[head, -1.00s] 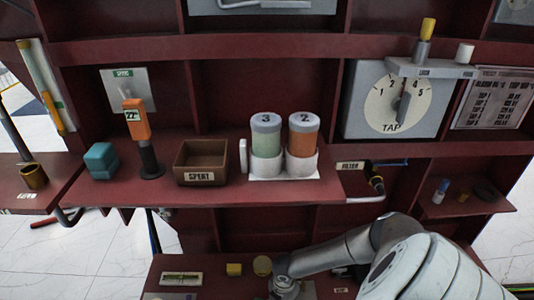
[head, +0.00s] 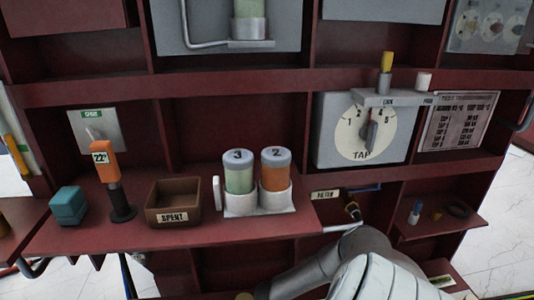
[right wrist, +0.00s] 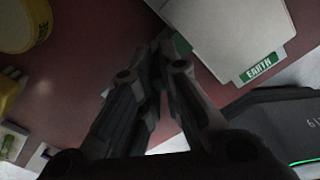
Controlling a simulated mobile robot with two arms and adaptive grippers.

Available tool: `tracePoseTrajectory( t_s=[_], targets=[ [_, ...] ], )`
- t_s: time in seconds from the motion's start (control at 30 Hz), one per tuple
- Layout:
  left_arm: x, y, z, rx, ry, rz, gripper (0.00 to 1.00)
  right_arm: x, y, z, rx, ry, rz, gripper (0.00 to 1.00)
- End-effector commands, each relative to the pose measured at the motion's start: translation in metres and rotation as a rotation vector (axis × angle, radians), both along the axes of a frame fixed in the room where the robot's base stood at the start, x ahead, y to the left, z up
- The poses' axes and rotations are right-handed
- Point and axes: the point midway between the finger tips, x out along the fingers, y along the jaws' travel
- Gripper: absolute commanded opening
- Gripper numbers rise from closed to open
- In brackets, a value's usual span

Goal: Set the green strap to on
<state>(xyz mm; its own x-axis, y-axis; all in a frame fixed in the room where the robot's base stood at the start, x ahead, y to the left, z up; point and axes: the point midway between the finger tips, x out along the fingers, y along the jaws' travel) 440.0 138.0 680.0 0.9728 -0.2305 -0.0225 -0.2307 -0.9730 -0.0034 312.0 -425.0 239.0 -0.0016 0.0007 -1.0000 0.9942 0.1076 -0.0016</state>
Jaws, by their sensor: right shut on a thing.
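In the right wrist view my right gripper (right wrist: 163,52) is shut, its fingertips together on a small green piece (right wrist: 181,44), which looks like part of the green strap. The fingers hide most of it. It is beside a pale grey panel (right wrist: 235,35) that carries a green "EARTH" label (right wrist: 258,68). In the head view my right arm comes in from the bottom right, and its gripper is below the picture edge. The strap is not visible there. My left gripper is not in view.
In the right wrist view, a yellow round thing (right wrist: 25,22) is at upper left and a dark box (right wrist: 280,122) at right. The head view shows a brown "SPENT" bin (head: 173,204), two canisters (head: 258,175) and a TAP dial (head: 366,133) on the red shelving.

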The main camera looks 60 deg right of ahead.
Motion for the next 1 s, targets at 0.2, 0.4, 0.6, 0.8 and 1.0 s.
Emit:
tracePoseTrajectory(
  t_s=[0.2, 0.4, 0.6, 0.8, 1.0],
  targets=[
    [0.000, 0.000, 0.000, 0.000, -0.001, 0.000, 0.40, 0.004, -0.002, 0.001, -0.002, -0.008, -0.003, 0.20],
    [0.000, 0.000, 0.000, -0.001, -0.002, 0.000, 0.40, 0.002, -0.001, 0.001, -0.002, -0.004, -0.002, 0.33],
    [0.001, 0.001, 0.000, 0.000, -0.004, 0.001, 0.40, 0.001, -0.001, 0.001, -0.001, -0.003, -0.001, 0.33],
    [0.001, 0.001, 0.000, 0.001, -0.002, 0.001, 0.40, 0.001, -0.002, 0.014, -0.002, -0.002, -0.001, 0.33],
    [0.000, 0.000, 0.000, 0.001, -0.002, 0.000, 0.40, 0.001, -0.002, 0.047, -0.003, -0.004, 0.002, 0.33]
  ],
)
